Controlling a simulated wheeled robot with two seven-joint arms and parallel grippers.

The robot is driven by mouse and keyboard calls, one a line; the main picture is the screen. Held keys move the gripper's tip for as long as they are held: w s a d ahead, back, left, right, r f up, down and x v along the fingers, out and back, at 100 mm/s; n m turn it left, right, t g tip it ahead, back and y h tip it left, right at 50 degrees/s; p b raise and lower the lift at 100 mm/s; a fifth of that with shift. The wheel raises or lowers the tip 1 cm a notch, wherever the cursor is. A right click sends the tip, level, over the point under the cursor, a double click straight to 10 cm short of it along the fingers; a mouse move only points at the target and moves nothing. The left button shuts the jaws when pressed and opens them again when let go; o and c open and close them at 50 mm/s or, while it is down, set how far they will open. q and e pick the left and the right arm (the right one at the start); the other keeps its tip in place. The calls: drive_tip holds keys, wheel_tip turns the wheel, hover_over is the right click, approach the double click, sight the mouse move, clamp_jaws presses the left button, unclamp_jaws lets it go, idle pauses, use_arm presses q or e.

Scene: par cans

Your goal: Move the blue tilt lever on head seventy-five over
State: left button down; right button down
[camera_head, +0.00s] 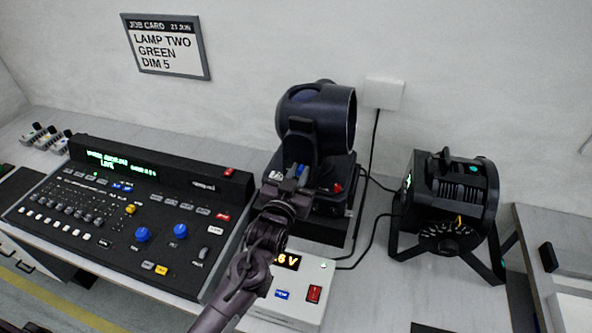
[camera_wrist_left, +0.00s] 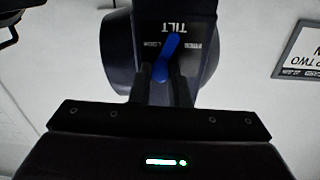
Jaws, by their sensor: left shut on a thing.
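The dark lamp head (camera_head: 318,115) stands on its base in the middle of the head view, its round barrel facing right. In the left wrist view, its side plate (camera_wrist_left: 190,20) carries an upside-down TILT label with small lettering on both sides of the blue tilt lever (camera_wrist_left: 168,52). The lever slants, its upper end leaning right in that view. My left gripper (camera_head: 293,180) is at the lamp's front, shut on the lever. The gripper's two dark fingers (camera_wrist_left: 162,82) flank the lever's lower end in the wrist view. I cannot read a head number. My right gripper is not in view.
A lighting console (camera_head: 130,215) fills the left bench. A white box (camera_head: 292,290) with an orange voltage readout sits below the lamp. A second black lamp (camera_head: 450,205) stands on the right, with cables between. A job card (camera_head: 166,47) hangs on the wall.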

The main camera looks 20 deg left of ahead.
use_arm(q)
drive_tip(key=shift+d+f+m, duration=0.1)
drive_tip(key=shift+f+m, duration=0.5)
drive_tip(key=shift+m, duration=0.2)
drive_tip(key=c, duration=1.5)
unclamp_jaws()
drive_tip(key=shift+s, duration=0.1)
drive_tip(key=shift+c, duration=0.2)
drive_tip(key=shift+o, duration=0.8)
drive_tip(key=shift+a+r, duration=0.2)
drive_tip(key=shift+r, duration=0.05)
